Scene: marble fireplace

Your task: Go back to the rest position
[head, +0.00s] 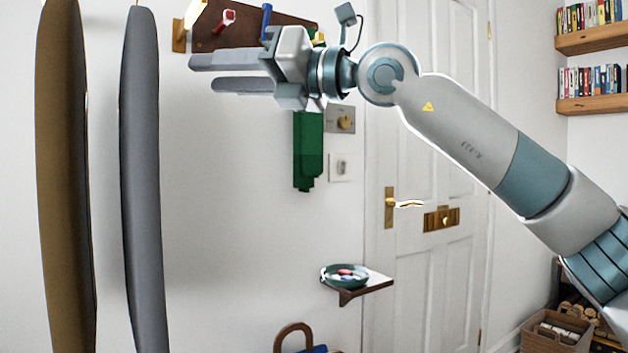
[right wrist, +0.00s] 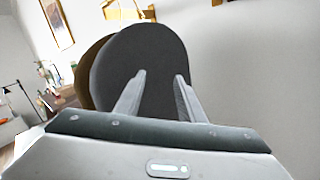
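My right gripper (head: 202,73) is raised in the upper middle of the head view, its fingers pointing left. The two fingers are apart with nothing between them. In the right wrist view the gripper (right wrist: 161,76) also shows its fingers spread, with a dark grey rounded thing beyond them. That looks like the long grey hanging thing (head: 142,180), which is left of the fingertips and apart from them in the head view. My left gripper is not in view.
A long brown thing (head: 62,180) hangs beside the grey one. A dark wall board (head: 225,35) with red and blue items is behind my gripper. A green thing (head: 308,150) hangs below. A small shelf (head: 370,287) bears a dish (head: 329,277). A white door (head: 440,130) is behind my arm.

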